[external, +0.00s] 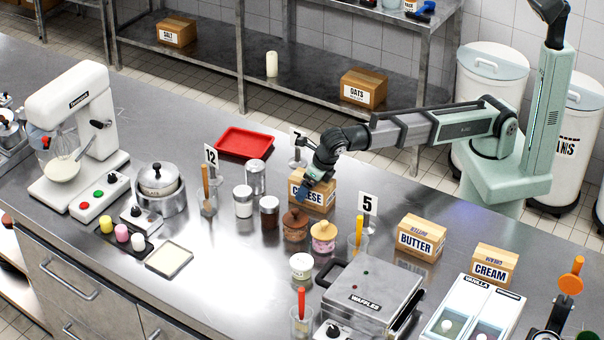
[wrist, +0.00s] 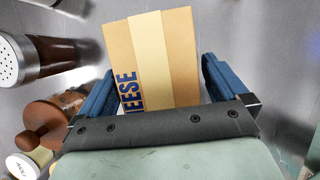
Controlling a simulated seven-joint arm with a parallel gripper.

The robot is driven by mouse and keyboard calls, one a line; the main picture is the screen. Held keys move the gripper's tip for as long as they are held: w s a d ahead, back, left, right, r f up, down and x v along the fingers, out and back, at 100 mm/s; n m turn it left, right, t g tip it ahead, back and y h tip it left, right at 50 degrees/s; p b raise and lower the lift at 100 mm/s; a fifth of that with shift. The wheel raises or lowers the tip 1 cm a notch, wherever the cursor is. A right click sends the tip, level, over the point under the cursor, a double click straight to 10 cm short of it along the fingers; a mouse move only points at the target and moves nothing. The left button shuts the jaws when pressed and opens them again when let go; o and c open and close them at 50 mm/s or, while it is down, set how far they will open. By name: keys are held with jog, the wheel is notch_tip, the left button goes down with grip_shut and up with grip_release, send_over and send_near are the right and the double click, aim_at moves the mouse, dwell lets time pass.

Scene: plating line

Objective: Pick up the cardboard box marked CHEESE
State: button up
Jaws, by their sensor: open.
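The cardboard box marked CHEESE (external: 318,196) stands on the steel counter, partly hidden behind my gripper in the external view. In the wrist view the box (wrist: 160,60) shows its top with a pale tape strip, and the letters EESE on its side. My gripper (external: 307,190) is open and low over the box. In the wrist view the two blue fingers of my gripper (wrist: 158,85) lie one on each side of the box's near end. I cannot tell whether either finger touches it.
A brown lidded pot (external: 295,224), a pink pot (external: 323,236) and a dark-filled shaker (external: 269,212) stand close in front and left. A number 5 sign (external: 367,203) stands to the right, with BUTTER (external: 421,238) and CREAM (external: 493,265) boxes beyond. A red tray (external: 244,143) lies behind left.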

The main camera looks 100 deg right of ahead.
jog(key=shift+f, duration=0.15)
dwell(0.3)
jog(key=c, duration=1.5)
jog(key=shift+o, duration=0.2)
